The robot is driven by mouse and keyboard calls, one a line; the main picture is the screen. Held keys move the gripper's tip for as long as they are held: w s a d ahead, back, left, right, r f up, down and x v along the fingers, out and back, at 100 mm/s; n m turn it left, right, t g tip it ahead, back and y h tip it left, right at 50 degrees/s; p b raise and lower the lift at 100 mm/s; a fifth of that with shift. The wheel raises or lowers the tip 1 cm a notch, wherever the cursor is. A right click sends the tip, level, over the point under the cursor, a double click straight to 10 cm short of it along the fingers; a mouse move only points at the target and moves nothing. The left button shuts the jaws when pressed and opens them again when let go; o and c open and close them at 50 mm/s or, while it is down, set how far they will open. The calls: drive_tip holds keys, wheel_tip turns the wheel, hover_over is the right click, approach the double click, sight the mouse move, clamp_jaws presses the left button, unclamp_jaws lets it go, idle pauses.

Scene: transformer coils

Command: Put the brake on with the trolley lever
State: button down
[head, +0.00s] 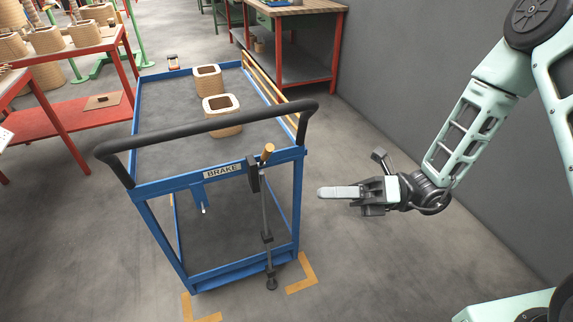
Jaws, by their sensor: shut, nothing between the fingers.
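The blue trolley (148,188) stands in the middle of the head view, its black push handle (215,125) towards me. A sign reading BRAKE (222,171) is fixed on its near top rail. Right of the sign is the brake lever (267,154), with a tan grip standing up from a black bracket. A rod (266,215) runs from it down to a black foot (271,283) near the floor. I cannot tell whether the foot touches the floor. My gripper (322,192) is shut and empty, right of the trolley and apart from the lever, its fingers pointing left.
Yellow corner marks (303,273) lie on the floor. A red bench (75,118) is at left, a grey wall (420,60) at right. Floor between trolley and wall is clear.

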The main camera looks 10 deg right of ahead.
sight(265, 157)
drive_tip(key=w+d+f+m+t, duration=0.3)
drive_tip(key=w+m+t, duration=0.1)
drive_tip(key=m+t, duration=0.2)
drive_tip(key=shift+w+d+f+m, duration=0.25)
drive_tip(key=shift+f+m, duration=0.05)
drive_tip(key=w+d+r+x, duration=0.1)
drive_tip(key=w+x, duration=0.1)
drive_tip(key=x, duration=1.1)
drive_tip(key=shift+w+r, duration=0.15)
drive_tip(key=shift+r, duration=0.05)
drive_tip(key=shift+r+p, duration=0.1)
drive_tip(key=shift+p, duration=0.3)
